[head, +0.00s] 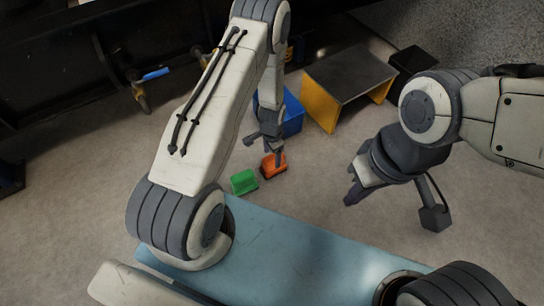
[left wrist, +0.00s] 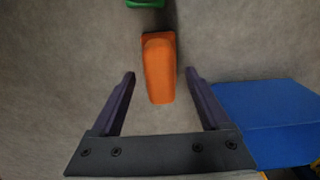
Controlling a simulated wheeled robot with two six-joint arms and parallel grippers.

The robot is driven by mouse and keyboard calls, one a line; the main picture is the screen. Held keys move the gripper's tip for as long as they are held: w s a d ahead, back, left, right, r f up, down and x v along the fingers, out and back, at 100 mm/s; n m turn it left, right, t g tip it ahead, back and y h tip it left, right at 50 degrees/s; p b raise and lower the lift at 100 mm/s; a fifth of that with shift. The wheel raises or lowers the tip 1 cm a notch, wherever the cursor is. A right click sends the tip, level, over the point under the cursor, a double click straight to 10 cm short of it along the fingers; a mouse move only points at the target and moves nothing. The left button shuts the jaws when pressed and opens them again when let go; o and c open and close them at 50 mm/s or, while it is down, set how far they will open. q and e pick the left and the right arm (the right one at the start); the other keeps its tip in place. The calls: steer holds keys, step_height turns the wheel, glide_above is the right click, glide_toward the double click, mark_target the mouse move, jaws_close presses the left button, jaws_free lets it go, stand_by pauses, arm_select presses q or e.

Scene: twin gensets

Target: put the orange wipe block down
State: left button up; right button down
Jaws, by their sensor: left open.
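The orange wipe block (head: 273,166) lies on the grey floor in the head view. In the left wrist view the orange block (left wrist: 158,68) shows ahead of and partly between the two fingers. My left gripper (left wrist: 159,74) is open, with gaps between the block and both fingers. In the head view my left gripper (head: 268,150) is at the block and hides part of it. My right gripper (head: 353,182) is off to the right, away from the block; its finger opening is not clear.
A green block (head: 244,181) lies just left of the orange one. A blue bin (head: 292,116) stands just behind. A yellow-sided stand with a dark top (head: 347,76) is behind right. Valves with a blue handle (head: 156,73) are at the back left.

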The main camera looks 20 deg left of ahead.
arm_select(q)
step_height(320, 180, up, 7)
steer(key=p, duration=0.3)
steer(key=s+d+r, duration=0.2)
steer(key=d+r, duration=0.4)
steer(key=r, duration=0.4)
steer(key=s+d+r, duration=0.2)
steer(key=d+r, duration=0.4)
steer(key=r, duration=0.5)
steer(key=s+d+r, duration=0.1)
steer(key=s+r, duration=0.5)
steer(key=s, duration=0.3)
steer(key=s+d+r+h, duration=0.1)
steer(key=s+r, duration=0.6)
steer(key=s, duration=0.3)
steer(key=shift+s+d, duration=0.15)
steer(key=shift+d, duration=0.05)
